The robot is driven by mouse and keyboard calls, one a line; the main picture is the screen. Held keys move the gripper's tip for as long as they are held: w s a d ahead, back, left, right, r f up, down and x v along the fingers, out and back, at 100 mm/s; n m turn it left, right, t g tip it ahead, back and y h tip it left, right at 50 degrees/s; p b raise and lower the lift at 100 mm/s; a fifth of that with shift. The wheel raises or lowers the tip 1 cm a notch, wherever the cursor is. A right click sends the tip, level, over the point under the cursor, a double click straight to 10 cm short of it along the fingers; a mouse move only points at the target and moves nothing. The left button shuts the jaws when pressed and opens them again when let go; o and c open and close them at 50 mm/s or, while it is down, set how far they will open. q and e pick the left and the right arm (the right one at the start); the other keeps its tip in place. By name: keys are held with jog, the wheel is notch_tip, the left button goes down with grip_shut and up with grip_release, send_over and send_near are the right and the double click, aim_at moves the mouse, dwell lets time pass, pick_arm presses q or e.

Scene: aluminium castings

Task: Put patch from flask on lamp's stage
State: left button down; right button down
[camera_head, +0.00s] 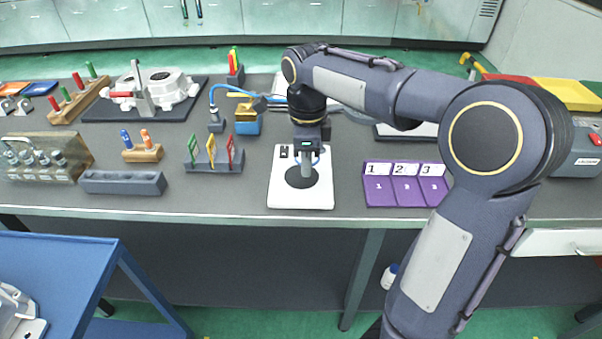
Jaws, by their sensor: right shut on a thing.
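My right gripper (307,172) points straight down over a white plate (282,198) with a round black disc (297,184) on it, which looks like the lamp's stage. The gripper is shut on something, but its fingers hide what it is. I cannot make out the patch anywhere. I cannot tell for sure which is the flask. My left gripper is not in view.
A purple tray numbered 1 to 3 (404,196) lies right of the plate. A rack with coloured tags (214,166) stands left, near an empty grey block (122,183). A casting (160,85) sits behind. My right arm crosses the right side and hides part of the bench.

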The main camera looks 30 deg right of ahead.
aim_at(301, 187)
jog(key=shift+w+f, duration=0.9)
jog(key=shift+f, duration=0.2)
jog(key=shift+w+f+b, duration=0.2)
jog(key=shift+f+b, duration=0.1)
jog(key=shift+f, duration=1.45)
jog(key=shift+f, duration=0.2)
jog(key=c, duration=1.3)
grip_release()
jog(key=shift+c, duration=0.2)
